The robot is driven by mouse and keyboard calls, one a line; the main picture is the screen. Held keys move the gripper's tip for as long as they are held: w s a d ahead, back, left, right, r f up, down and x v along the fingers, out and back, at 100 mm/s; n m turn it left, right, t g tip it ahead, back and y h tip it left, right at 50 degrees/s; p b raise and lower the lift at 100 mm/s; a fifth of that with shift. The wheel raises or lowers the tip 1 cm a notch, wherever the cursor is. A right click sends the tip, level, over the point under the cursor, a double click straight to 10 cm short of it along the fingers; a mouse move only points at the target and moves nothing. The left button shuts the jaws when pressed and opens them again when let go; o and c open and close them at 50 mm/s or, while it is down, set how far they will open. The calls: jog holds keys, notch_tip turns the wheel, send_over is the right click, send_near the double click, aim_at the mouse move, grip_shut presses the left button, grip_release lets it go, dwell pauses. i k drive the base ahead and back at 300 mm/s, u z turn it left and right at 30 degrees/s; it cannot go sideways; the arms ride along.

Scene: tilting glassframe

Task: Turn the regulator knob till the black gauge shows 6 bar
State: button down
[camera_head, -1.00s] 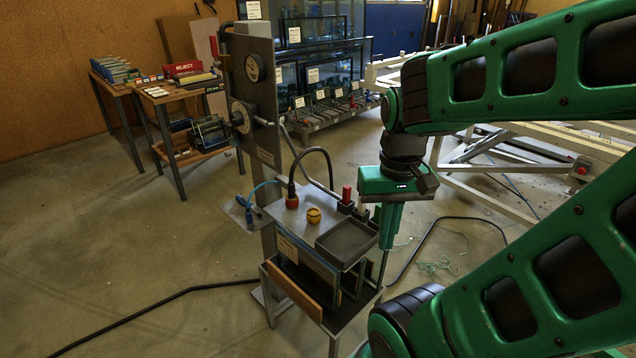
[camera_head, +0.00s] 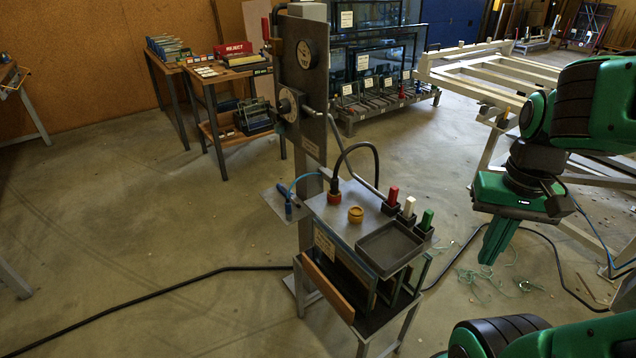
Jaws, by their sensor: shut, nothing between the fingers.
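A round gauge with a dark rim (camera_head: 306,54) sits high on the grey upright panel (camera_head: 312,80); its reading is too small to make out. Below it is a round dial (camera_head: 287,104) with a dark hub, and a grey lever sticks out to its right. I cannot tell for sure which of these is the regulator knob. My gripper (camera_head: 490,258) points down, shut and empty, to the right of the stand and apart from it.
A dark tray (camera_head: 388,262) and red, white and green pegs (camera_head: 427,219) are on the stand's right side. A black cable (camera_head: 180,290) runs over the floor. A pale frame table (camera_head: 500,62) stands behind my arm.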

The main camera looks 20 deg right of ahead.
aim_at(284, 105)
jog(key=u, duration=0.05)
jog(key=k, duration=0.5)
jog(key=u, duration=0.65)
jog(key=i, duration=0.85)
jog(key=z, duration=0.05)
